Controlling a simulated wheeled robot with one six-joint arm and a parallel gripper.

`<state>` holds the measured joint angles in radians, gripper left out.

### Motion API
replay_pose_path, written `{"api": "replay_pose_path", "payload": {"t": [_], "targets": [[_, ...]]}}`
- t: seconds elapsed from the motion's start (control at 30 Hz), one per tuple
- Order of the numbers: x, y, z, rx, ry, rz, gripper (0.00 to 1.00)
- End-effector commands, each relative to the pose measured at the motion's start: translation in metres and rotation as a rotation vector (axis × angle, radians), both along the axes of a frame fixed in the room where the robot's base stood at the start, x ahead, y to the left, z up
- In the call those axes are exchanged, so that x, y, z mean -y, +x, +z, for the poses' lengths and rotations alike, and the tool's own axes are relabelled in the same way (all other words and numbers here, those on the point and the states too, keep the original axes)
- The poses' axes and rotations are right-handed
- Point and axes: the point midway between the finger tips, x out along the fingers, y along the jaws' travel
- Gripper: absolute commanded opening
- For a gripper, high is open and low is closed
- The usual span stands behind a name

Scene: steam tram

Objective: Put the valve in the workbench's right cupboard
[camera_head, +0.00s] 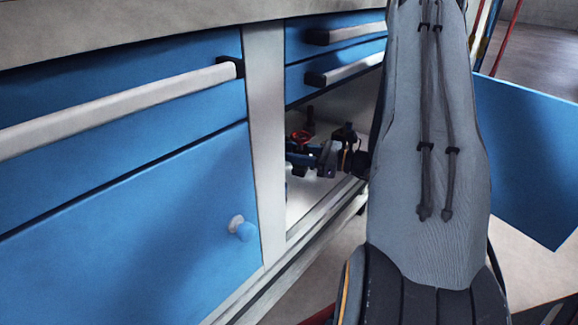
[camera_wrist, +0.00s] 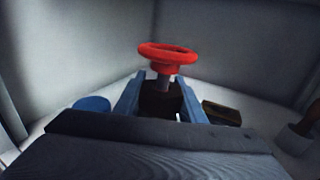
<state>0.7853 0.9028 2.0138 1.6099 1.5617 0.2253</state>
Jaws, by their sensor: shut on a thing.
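The valve, with a red handwheel (camera_wrist: 167,54) on a dark body, is held upright between the blue fingers of my gripper (camera_wrist: 160,98). The gripper is shut on it. In the head view the red handwheel (camera_head: 301,137) shows small inside the workbench's right cupboard (camera_head: 330,188), with my gripper (camera_head: 303,156) reaching in around it. The cupboard's blue door (camera_head: 525,150) stands open to the right. Whether the valve's base touches the cupboard floor cannot be told. My arm hides the right part of the opening.
Inside the cupboard, a blue round thing (camera_wrist: 92,104) lies left of the gripper. A dark brown block (camera_wrist: 222,113) lies close on its right, and a brownish thing (camera_wrist: 300,132) stands farther right. Drawers with handles (camera_head: 345,68) are above; the left cupboard door (camera_head: 130,230) is shut.

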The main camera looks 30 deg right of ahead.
Motion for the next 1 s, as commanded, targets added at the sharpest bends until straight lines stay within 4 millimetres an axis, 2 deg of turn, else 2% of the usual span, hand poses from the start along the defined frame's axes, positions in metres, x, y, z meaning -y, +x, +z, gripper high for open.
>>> {"api": "replay_pose_path", "payload": {"t": [0.1, 0.27, 0.67, 0.7, 0.8, 1.0], "targets": [[0.001, 0.001, -0.020, 0.000, 0.001, -0.001, 0.00], [0.001, 0.000, -0.039, 0.000, 0.001, -0.001, 0.00], [0.001, 0.000, -0.042, 0.001, 0.001, -0.002, 0.00], [0.001, 0.000, -0.043, -0.001, 0.001, -0.002, 0.38], [0.001, 0.000, -0.043, 0.000, 0.000, -0.002, 0.55], [0.001, 0.000, -0.043, 0.000, 0.000, -0.002, 0.55]]}}
